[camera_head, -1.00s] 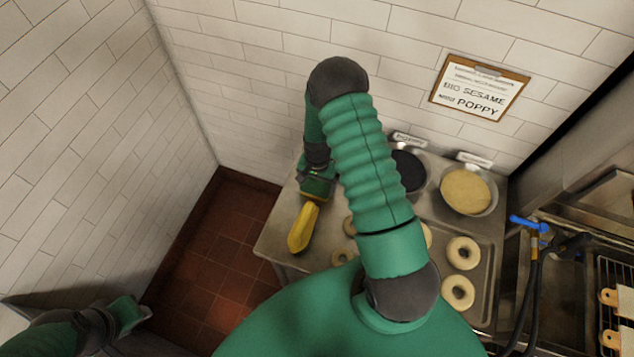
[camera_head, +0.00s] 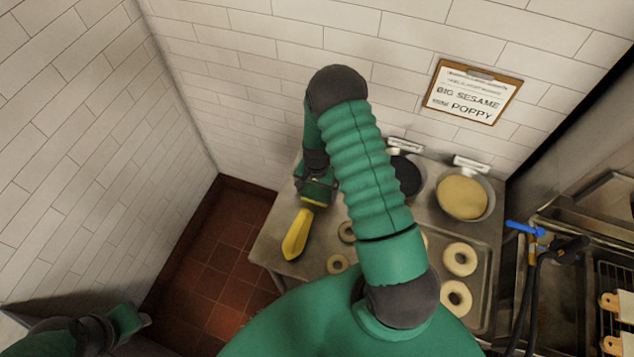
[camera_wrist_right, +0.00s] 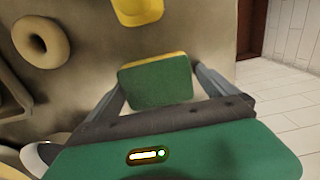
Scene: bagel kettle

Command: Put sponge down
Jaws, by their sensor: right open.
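The sponge (camera_wrist_right: 155,82), green on its broad face with a yellow edge, lies between the fingers of my right gripper (camera_wrist_right: 160,78) in the right wrist view. That gripper is open, with one finger on each side of the sponge. The sponge appears to be at the steel counter (camera_wrist_right: 205,22); I cannot tell whether it rests fully on it. In the head view my right gripper (camera_head: 316,190) is low over the counter's left part, and mostly hides the sponge. My left gripper (camera_head: 132,318) is at the lower left, away from the counter; its fingers are unclear.
A yellow object (camera_head: 296,235) lies on the counter just in front of the right gripper. Several bagels (camera_head: 459,259) lie on a tray to the right. A dark bowl (camera_head: 407,176) and a pan of pale seeds (camera_head: 463,196) stand at the back. The wall is close behind.

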